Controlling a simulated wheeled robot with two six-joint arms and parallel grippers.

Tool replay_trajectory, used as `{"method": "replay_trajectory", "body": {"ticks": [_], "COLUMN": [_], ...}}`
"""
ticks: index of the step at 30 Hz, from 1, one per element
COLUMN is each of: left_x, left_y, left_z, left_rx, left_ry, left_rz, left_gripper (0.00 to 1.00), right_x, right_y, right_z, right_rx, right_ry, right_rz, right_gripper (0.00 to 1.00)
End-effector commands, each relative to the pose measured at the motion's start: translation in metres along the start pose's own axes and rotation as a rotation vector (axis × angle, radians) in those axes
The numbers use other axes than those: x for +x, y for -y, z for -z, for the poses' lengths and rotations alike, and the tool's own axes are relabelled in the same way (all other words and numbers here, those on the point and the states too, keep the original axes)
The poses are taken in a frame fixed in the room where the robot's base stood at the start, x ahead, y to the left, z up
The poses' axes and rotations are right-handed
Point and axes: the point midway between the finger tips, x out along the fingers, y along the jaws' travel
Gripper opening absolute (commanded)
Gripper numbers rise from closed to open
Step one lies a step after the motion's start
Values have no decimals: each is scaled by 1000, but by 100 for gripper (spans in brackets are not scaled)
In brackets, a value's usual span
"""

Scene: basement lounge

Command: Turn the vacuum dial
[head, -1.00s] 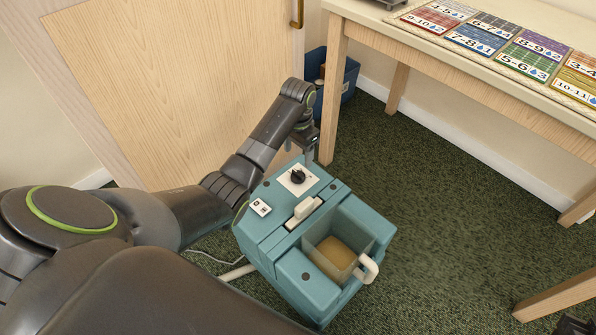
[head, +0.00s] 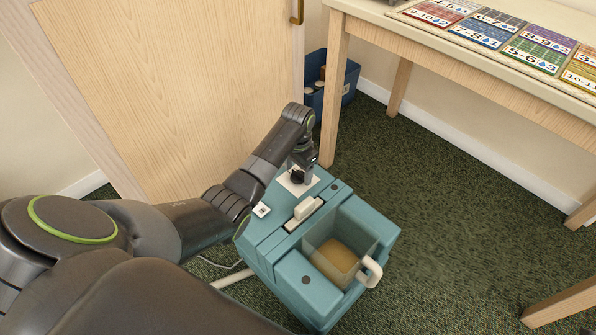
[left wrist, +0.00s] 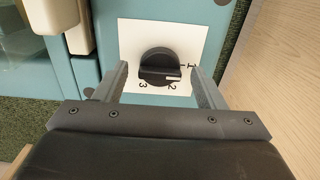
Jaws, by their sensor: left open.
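The teal vacuum (head: 278,262) stands on the carpet in the middle of the head view. Its black dial (head: 297,178) sits on a white plate on the top, partly hidden by my gripper. In the left wrist view the dial (left wrist: 156,66) shows on the white plate (left wrist: 185,32) with the marks 1, 2 and 3 around it. My left gripper (head: 300,170) is open above the dial. Its two fingers (left wrist: 158,80) appear on either side of the dial in the wrist view, with gaps to it. My right gripper is not in view.
The vacuum has a light handle (head: 304,209) and a clear container (head: 340,255) with a white grip. A wooden table (head: 450,50) with coloured number cards stands at the right. A blue bin (head: 346,82) is behind its leg. A wooden door (head: 170,90) is close behind my arm.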

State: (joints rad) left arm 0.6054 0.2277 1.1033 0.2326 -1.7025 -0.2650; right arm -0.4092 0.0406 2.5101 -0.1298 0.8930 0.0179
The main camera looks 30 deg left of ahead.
Motion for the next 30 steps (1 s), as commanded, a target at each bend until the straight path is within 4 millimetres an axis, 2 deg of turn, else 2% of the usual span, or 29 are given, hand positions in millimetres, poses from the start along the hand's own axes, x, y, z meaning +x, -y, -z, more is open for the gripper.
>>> {"method": "replay_trajectory", "body": {"ticks": [5,15,30], "left_x": [0,0,-2], "left_y": [0,0,0], "left_z": [0,0,0], "left_rx": [0,0,39], "left_ry": [0,0,-1], "left_rz": [0,0,0], "left_gripper": [64,20,19], "right_x": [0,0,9], "right_y": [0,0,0], "right_z": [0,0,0], "right_rx": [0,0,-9], "right_ry": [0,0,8], "right_rz": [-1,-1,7], "right_gripper": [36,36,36]}}
